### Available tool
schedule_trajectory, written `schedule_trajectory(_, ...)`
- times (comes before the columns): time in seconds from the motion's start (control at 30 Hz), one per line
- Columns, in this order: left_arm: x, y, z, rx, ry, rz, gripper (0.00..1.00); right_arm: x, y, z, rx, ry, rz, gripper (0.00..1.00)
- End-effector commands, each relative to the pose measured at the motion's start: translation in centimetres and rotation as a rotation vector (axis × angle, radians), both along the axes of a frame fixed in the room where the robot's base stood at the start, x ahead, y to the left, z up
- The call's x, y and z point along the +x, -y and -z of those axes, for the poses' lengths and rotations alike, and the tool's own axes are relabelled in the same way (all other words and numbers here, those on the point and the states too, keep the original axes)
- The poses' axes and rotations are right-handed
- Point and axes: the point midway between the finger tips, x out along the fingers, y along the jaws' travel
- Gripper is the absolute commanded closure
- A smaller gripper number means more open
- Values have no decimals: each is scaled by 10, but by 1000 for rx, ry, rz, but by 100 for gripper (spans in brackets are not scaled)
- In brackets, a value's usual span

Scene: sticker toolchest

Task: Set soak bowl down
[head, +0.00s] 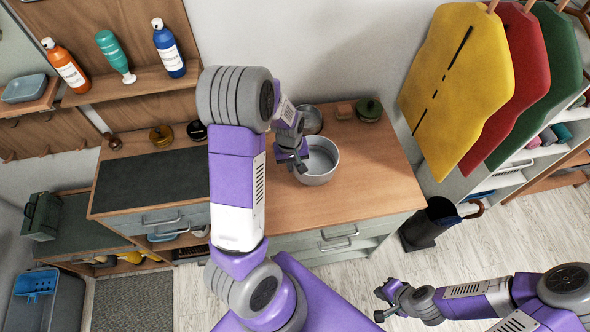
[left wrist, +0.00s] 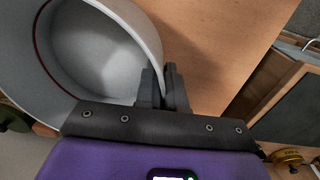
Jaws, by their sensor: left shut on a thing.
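The soak bowl (head: 322,172) is a round light-grey bowl at the wooden counter (head: 375,185) in the head view. It looks upright and empty; I cannot tell whether its base touches the counter. My left gripper (head: 293,163) is at the bowl's left side, shut on its rim. In the left wrist view the bowl (left wrist: 100,50) fills the upper left, with its wall between the fingers of the left gripper (left wrist: 163,88). My right gripper (head: 381,304) is open and empty, low over the floor, away from the counter.
A dark green-lidded pot (head: 369,110) and a metal pot (head: 311,120) stand behind the bowl. The counter to the bowl's right is clear. A dark mat (head: 150,180) covers the left worktop. Coloured aprons (head: 460,80) hang at the right.

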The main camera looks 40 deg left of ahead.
Motion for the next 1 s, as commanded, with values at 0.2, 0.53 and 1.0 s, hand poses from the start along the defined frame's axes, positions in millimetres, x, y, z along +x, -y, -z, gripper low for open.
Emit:
schedule_trajectory(0.2, -1, 0, 30, -1, -3, 0, 100, 0, 0, 8, 0, 0, 0, 100)
schedule_trajectory(0.53, 0, 0, 36, 0, 1, 0, 100, 0, 0, 9, 0, 0, 0, 100)
schedule_trajectory(1.0, 0, 0, 39, 0, 0, 0, 66, 0, 0, 11, 0, 0, 0, 100)
